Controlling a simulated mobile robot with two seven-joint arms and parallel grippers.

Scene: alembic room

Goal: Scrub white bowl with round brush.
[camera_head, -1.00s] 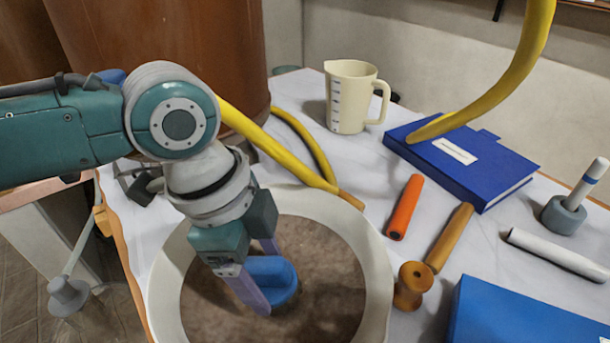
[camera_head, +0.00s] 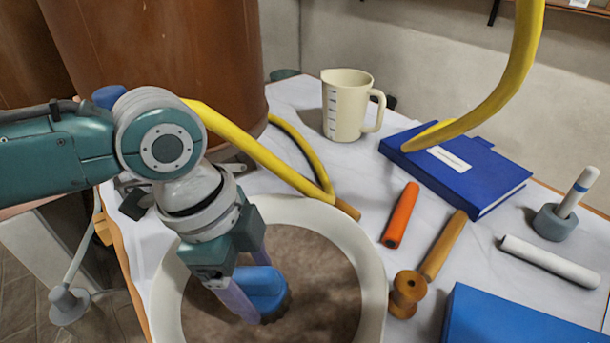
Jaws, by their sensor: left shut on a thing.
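The white bowl (camera_head: 366,250) is large and round, with a brown, dirty-looking inside, and stands at the front of the table. My left gripper (camera_head: 252,299) reaches down into the bowl from the upper left. It is shut on the round brush (camera_head: 262,282), which has a blue body and dark bristles below. The brush is inside the bowl, left of its middle. I cannot tell for sure whether the bristles touch the bowl's inside. My right gripper is not in view.
A cream measuring jug (camera_head: 346,105), a blue book (camera_head: 462,168), an orange cylinder (camera_head: 399,215), a wooden-handled tool (camera_head: 409,291), a white roll (camera_head: 549,261), a grey pestle and mortar (camera_head: 555,222) and a blue box (camera_head: 510,322) lie beyond and right. A yellow hose (camera_head: 265,157) passes close behind the bowl.

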